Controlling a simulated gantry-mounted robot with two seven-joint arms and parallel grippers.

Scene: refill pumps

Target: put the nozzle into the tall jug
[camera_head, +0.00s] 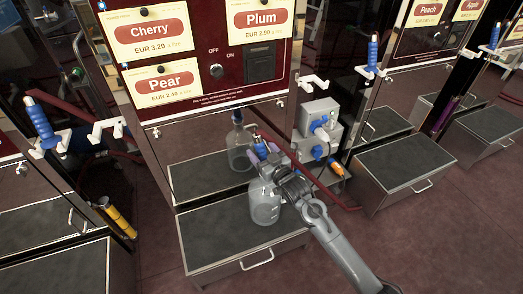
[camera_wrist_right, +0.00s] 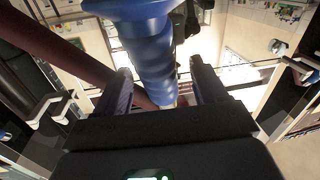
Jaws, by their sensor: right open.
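A clear glass jug (camera_head: 265,207) stands upright on the dark-topped metal step in front of the Cherry, Plum and Pear pump. My right gripper (camera_head: 265,156) is over the jug's mouth, with its arm coming in from the lower right. In the right wrist view, the blue nozzle (camera_wrist_right: 150,50) lies between the two spread fingers of the right gripper (camera_wrist_right: 162,88). I cannot tell whether a finger touches it. The gripper hides the jug's neck and the nozzle's lower end in the head view, so whether the nozzle is inside the jug is unclear. My left gripper is out of view.
The jug mirrors in the shiny pump front behind. A dark red hose (camera_head: 335,194) hangs right of the jug. White hooks (camera_head: 313,82) and a grey box with blue fittings (camera_head: 318,125) are on the pump's right side. Other blue nozzles (camera_head: 40,122) hang on neighbouring pumps.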

